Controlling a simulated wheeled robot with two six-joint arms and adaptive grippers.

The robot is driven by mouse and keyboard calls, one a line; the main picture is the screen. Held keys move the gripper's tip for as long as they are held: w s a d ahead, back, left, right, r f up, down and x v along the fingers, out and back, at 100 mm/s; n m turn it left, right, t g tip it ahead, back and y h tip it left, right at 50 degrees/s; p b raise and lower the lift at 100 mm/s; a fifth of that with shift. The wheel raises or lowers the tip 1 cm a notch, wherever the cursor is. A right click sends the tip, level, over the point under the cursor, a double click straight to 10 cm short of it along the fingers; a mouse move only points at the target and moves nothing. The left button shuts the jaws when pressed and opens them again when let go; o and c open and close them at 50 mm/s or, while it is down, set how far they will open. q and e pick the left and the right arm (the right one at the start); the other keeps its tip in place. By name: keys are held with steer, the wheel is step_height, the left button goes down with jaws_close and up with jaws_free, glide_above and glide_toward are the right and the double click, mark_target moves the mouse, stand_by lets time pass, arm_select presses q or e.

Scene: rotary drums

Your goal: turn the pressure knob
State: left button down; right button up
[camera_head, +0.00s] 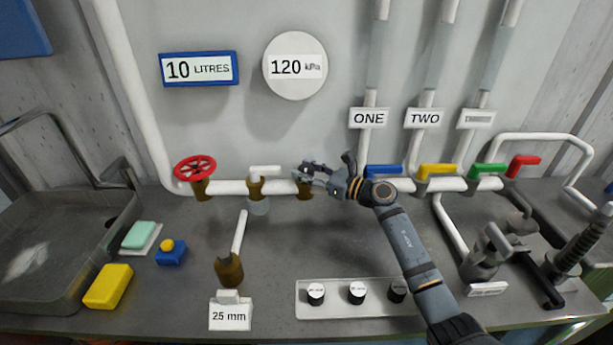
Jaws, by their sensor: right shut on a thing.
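The round white pressure gauge (295,66) on the back wall reads 120 kPa. Below it, a brass valve body (304,192) sits on the white horizontal pipe. My right gripper (308,172) reaches in from the lower right and is shut on the knob at the top of this valve. The fingers hide most of the knob, so its shape and angle cannot be told. My left gripper is not in view.
Left of the gripper are a white-handled valve (264,170) and a red handwheel (195,168). Right of it are blue, yellow (436,170), green and red levers. A tray (345,311) with black knobs lies in front. A sink (70,250) is at left.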

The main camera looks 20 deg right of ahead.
mark_target(313, 173)
stand_by(0.3)
steer(key=o, duration=1.2)
steer(key=v, duration=0.7)
steer(key=shift+s+d, duration=0.15)
steer(key=shift+s, duration=0.05)
